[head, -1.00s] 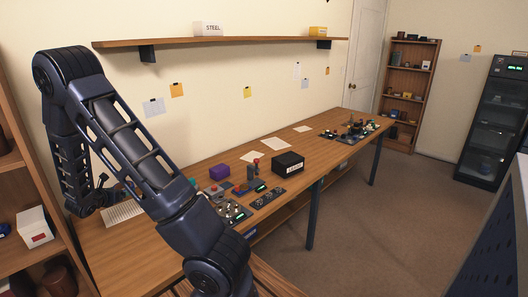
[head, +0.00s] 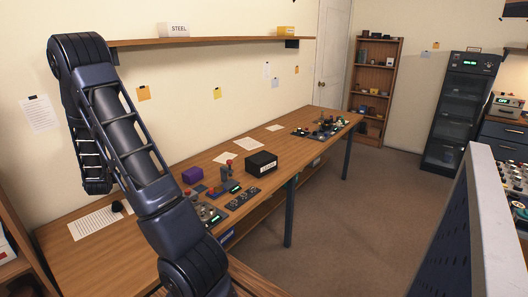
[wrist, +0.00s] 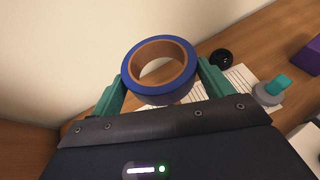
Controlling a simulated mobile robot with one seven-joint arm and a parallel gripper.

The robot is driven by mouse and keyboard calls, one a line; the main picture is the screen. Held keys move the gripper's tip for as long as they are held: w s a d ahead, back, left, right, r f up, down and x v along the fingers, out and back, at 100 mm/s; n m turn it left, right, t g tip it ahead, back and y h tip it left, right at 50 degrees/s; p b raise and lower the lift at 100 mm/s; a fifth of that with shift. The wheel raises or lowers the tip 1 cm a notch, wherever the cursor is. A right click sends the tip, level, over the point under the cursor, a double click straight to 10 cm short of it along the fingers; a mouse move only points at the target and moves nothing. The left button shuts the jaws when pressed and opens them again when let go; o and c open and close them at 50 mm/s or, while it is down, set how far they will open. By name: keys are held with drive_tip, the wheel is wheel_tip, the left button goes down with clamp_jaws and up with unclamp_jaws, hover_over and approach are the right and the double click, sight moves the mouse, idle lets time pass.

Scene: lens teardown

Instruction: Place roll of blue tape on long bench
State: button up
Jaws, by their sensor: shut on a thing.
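A roll of blue tape (wrist: 183,47) with a brown core shows in the wrist view, held between the two teal fingers of my gripper (wrist: 163,85). My gripper is shut on it from both sides. Behind and below it in that view lies the wooden top of the long bench (wrist: 255,38), with a printed sheet on it; I cannot tell the height of the roll above it. In the head view the long bench (head: 80,245) runs along the wall, and my arm hides the gripper and the tape there.
A printed sheet (head: 95,222) and a small black round item (head: 117,206) lie at the bench's near left end. A purple box (head: 192,175), a black box (head: 261,163) and control panels (head: 243,198) stand further along. A wall shelf (head: 215,41) hangs above. Bare wood shows at the near left.

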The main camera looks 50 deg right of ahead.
drive_tip(key=a+n+y, duration=0.1)
drive_tip(key=a, duration=0.5)
wheel_tip(320, 180, up, 4)
drive_tip(key=f+m+g+h, duration=0.1)
drive_tip(key=m+g+h, duration=0.85)
drive_tip(key=m, duration=0.25)
hover_over(102, 254)
drive_tip(key=shift+y, duration=0.35)
wheel_tip(102, 254, down, 20)
drive_tip(key=shift+r, duration=0.25)
drive_tip(key=shift+f, duration=0.15)
drive_tip(key=o, duration=1)
drive_tip(key=shift+c, duration=0.2)
